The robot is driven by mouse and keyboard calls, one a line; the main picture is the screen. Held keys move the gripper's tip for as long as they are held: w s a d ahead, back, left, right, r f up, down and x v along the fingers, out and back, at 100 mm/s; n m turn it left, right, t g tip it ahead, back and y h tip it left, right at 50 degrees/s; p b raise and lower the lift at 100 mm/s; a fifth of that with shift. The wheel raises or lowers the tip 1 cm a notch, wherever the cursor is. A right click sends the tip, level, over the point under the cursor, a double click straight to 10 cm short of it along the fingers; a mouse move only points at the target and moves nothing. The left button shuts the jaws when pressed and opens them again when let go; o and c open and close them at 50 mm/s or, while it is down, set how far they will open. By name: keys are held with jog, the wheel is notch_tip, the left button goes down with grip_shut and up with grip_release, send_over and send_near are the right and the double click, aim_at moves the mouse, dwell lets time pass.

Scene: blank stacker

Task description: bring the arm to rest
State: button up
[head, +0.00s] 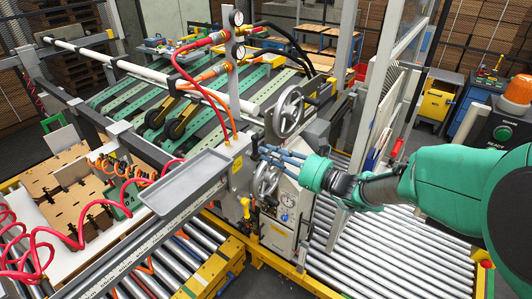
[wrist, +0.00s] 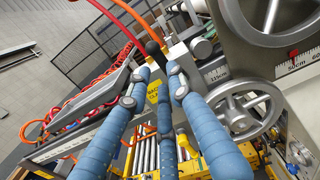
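My gripper (head: 264,154) reaches in from the right on my green and grey arm, its blue fingers pointing at the machine's front. In the head view the fingertips appear between an upper handwheel (head: 288,110) and a lower handwheel (head: 266,181). A handwheel (wrist: 241,112) shows right of the fingers.
A grey tray (head: 187,182) sticks out left of my gripper. A glass-panelled metal frame (head: 375,110) stands close behind my wrist. Roller conveyors (head: 400,250) run below my arm. Red air hoses (head: 190,60) hang around the machine. An orange beacon (head: 518,90) stands at the right.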

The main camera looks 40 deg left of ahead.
jog(key=shift+d, duration=2)
jog(key=s+d+f+n+t+h+b, duration=0.2)
jog(key=s+d+f+n+h+b, duration=0.2)
jog(key=d, duration=1.4)
jog(key=s+d+f+n+t+h+b, duration=0.1)
jog(key=s+d+f+n+h+b, duration=0.3)
jog(key=s+d, duration=0.6)
jog(key=s+d+f+n+t+h+b, duration=0.2)
jog(key=d+h+b, duration=0.7)
jog(key=d, duration=1.8)
jog(key=s+f+n+h, duration=0.1)
jog(key=s+f+n, duration=0.1)
jog(key=s+n, duration=0.2)
jog(key=shift+s+d+f+n+t, duration=0.3)
jog(key=shift+s+f+n, duration=0.1)
jog(key=shift+n, duration=0.5)
